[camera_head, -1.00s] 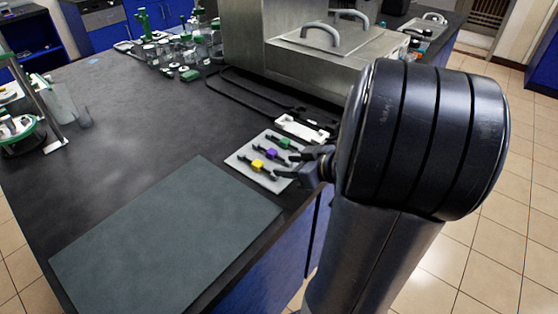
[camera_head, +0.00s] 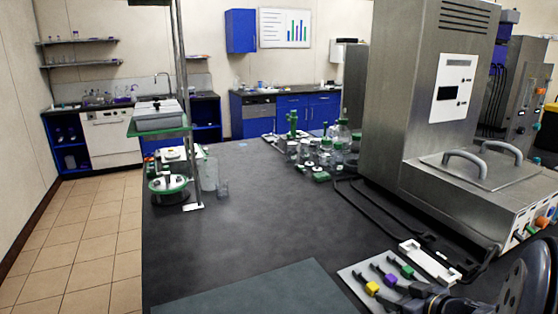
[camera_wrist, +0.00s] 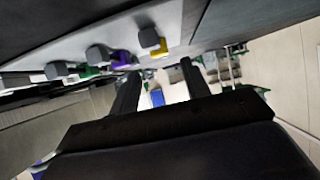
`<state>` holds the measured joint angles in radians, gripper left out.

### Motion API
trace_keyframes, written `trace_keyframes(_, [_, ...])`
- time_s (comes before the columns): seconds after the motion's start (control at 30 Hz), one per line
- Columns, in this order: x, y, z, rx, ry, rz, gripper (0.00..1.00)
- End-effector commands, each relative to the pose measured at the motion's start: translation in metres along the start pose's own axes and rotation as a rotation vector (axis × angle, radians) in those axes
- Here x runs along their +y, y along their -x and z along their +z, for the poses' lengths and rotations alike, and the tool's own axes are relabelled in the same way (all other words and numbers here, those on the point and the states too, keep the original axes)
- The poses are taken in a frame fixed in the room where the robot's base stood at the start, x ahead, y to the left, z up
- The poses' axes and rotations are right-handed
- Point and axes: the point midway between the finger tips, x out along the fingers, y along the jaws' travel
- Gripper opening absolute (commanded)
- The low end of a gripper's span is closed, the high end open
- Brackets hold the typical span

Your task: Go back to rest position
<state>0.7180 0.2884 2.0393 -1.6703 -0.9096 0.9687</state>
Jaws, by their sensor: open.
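My gripper (camera_wrist: 160,88) is open in the wrist view, with two dark fingers spread apart and nothing between them. In the head view my dark arm shows at the lower right corner, beside a light plate (camera_head: 350,275) on the bench. The plate holds three dark clamps marked yellow (camera_head: 372,288), purple (camera_head: 390,280) and green (camera_head: 407,271). In the wrist view these yellow (camera_wrist: 160,48), purple (camera_wrist: 121,60) and green markings show just beyond the fingers, apart from them. The fingertips are hard to make out in the head view.
A white rack (camera_head: 430,262) lies behind the plate. A steel bath with a handled lid (camera_head: 484,168) stands at the right. Bottles (camera_head: 325,150) and a stand with glassware (camera_head: 168,188) stand farther back. A grey mat (camera_head: 262,292) lies at the front; the middle bench is bare.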

Motion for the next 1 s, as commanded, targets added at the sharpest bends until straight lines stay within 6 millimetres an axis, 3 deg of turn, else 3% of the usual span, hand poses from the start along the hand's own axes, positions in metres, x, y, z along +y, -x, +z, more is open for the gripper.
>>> trace_keyframes(0.1, [-0.001,-0.025,0.003,-0.002,0.002,-0.005,0.45])
trace_keyframes(0.37, [-0.001,-0.067,0.003,-0.002,-0.001,-0.002,0.45])
trace_keyframes(0.6, [0.000,-0.054,-0.014,0.000,0.000,0.001,0.45])
trace_keyframes(1.0, [0.000,-0.055,-0.013,-0.001,-0.001,0.000,0.45])
